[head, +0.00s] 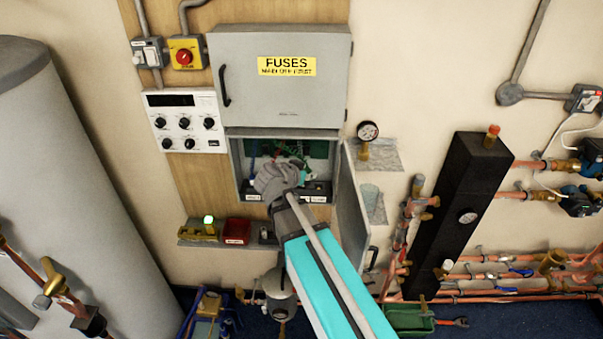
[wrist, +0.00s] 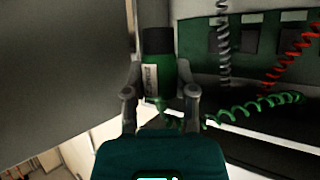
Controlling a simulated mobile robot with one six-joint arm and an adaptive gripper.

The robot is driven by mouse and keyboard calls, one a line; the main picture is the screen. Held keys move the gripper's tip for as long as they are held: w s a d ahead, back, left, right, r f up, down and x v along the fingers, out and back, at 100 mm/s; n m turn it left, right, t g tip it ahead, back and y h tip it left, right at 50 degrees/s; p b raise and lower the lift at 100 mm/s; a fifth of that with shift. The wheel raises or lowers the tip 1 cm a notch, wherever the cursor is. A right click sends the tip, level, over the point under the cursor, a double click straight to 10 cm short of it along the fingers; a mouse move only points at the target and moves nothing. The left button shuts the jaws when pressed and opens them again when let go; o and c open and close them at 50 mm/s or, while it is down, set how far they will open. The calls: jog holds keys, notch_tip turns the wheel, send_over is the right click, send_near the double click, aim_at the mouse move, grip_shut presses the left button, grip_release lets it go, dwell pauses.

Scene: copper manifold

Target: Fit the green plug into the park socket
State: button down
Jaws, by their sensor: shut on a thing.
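My gripper (head: 277,180) reaches into the open lower cabinet below the fuse box. In the wrist view, my gripper (wrist: 160,88) is shut on the green plug (wrist: 155,72), one finger on each side. The plug has a black end pointing away from me, a green body and a pale label too blurred to read. A green coiled cord (wrist: 258,107) runs from near the plug to the right. In the head view my gripper hides most of the plug. A black strip with white labels (head: 318,187) lies along the cabinet bottom; I cannot tell which part is the park socket.
The cabinet door (head: 352,205) hangs open at the right, close to my arm. Grey and red coiled cords (wrist: 285,62) hang before a green panel (wrist: 245,40). The closed FUSES cover (head: 285,95) is above. A shelf (head: 190,240) with a red block (head: 236,231) is below left.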

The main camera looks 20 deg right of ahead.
dwell(0.4)
jog(key=shift+w+d+f+b, duration=0.25)
jog(key=shift+w+f+b, duration=0.1)
jog(key=shift+f+b, duration=0.1)
jog(key=b+x, duration=0.2)
jog(key=x, duration=0.2)
jog(key=w+a+b+x, duration=0.1)
jog(key=b+x, duration=0.1)
jog(key=x, duration=0.2)
jog(key=a+b+x, duration=0.1)
jog(key=b+x, duration=0.1)
jog(key=x, duration=0.2)
jog(key=shift+w+f, duration=0.3)
jog(key=shift+w, duration=0.05)
jog(key=shift+w+d+f+b, duration=0.1)
jog(key=shift+w+d+b, duration=0.25)
jog(key=shift+d, duration=0.1)
jog(key=shift+s+f, duration=0.1)
jog(key=shift+f, duration=0.15)
jog(key=shift+f+b, duration=1.25)
jog(key=shift+b, duration=0.2)
jog(key=shift+f+b, duration=1.2)
jog(key=shift+b, duration=0.05)
